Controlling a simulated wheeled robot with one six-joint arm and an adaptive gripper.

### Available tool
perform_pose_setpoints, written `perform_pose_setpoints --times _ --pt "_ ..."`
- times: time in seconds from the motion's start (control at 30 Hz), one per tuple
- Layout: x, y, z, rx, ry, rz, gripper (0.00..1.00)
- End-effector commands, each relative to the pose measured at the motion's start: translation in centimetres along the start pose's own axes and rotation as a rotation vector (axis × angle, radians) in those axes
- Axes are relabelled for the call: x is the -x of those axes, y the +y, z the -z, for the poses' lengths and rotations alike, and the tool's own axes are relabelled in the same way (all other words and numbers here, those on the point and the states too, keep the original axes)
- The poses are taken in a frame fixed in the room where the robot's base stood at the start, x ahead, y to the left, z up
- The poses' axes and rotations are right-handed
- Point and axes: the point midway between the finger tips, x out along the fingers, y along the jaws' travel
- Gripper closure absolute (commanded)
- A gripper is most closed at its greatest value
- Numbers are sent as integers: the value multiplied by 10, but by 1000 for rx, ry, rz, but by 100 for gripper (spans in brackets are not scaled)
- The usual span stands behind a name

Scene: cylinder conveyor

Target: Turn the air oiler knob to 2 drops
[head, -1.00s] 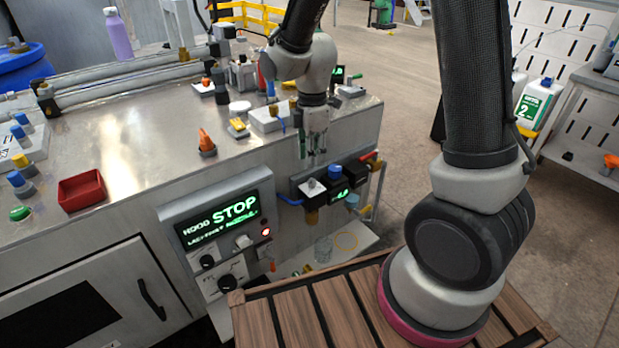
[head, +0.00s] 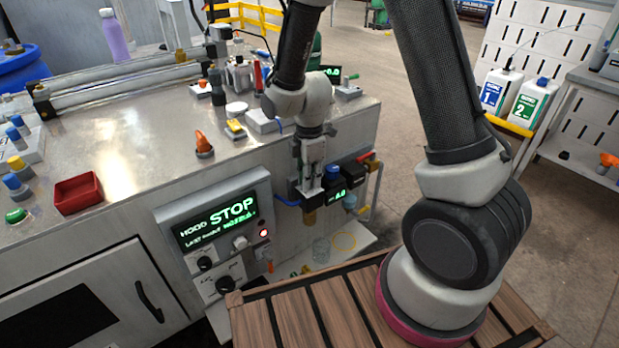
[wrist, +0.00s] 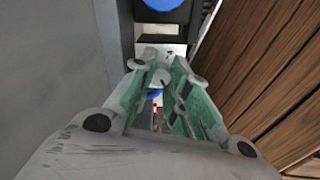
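The air unit is on the front face of the machine, at centre right in the head view. It has a blue knob (head: 332,172), a small green-lit display (head: 337,193) and a brass-coloured bowl (head: 309,217) at its left end. My gripper (head: 312,187) points down over the left end of the unit and hides the grey knob there in the head view. In the wrist view the fingers look apart, with a pale grey knob (wrist: 160,78) between them near the tips. I cannot tell whether they touch it. The blue knob also shows at the top of the wrist view (wrist: 168,8).
A control panel (head: 222,225) reading STOP, with a lit red button, is left of the unit. A wooden slatted platform (head: 300,315) lies below in front. A blue hose (head: 287,201) runs beside the unit. A red tray (head: 78,193) sits on the metal top.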

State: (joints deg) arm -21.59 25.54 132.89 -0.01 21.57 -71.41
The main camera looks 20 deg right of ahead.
Motion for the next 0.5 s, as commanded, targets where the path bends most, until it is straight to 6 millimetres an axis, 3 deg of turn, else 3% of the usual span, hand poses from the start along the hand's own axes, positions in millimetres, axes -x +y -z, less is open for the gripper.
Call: perform_pose_setpoints --times 0.5 --pt "0 0 0 -77 0 0 100"
